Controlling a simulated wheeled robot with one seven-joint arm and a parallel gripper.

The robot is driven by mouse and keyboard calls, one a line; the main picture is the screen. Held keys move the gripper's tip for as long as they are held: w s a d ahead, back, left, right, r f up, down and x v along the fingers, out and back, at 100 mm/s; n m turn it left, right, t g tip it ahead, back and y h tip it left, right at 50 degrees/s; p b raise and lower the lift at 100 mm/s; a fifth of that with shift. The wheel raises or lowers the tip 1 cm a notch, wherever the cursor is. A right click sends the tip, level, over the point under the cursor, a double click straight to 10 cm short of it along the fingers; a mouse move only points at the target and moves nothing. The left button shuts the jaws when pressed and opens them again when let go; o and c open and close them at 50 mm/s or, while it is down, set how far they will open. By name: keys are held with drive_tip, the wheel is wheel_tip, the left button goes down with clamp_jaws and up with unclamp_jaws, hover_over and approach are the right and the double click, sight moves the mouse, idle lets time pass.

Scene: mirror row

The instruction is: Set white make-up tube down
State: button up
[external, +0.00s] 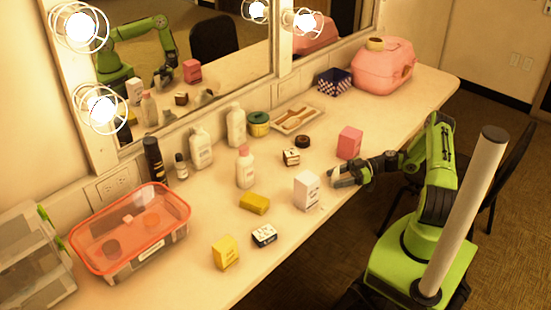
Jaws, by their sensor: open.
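My gripper (342,177) is low over the right part of the counter, just right of a white box (306,190). Its fingers are open. A small pale thing (336,171) shows at the fingers; it may be the white make-up tube, partly hidden by them. I cannot tell whether it touches the fingers or the counter.
A pink box (349,142) stands close behind my gripper. A pink-capped bottle (245,168) and a yellow sponge (254,203) are to the left. The counter's front edge is near.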

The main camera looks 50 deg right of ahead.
drive_tip(key=v, duration=1.4)
drive_tip(key=w+a+r+m+g+h, duration=0.2)
drive_tip(key=a+r+m+g+h, duration=0.2)
drive_tip(key=a+r+g+h, duration=0.65)
drive_tip(key=s+a+r+m+t+h, duration=0.1)
drive_tip(key=s+a+r+m+t, duration=0.2)
drive_tip(key=s, duration=0.4)
drive_tip(key=s+a+r+m+t+h, duration=0.2)
drive_tip(key=s+a+r+m+t, duration=0.2)
drive_tip(key=s+a+r, duration=0.2)
wheel_tip(320, 180, up, 2)
drive_tip(key=s, duration=0.2)
drive_tip(key=shift+s+a+r+p, duration=0.15)
drive_tip(key=shift+s+a+p, duration=0.05)
drive_tip(key=shift+s+p, duration=0.15)
drive_tip(key=shift+w, duration=0.1)
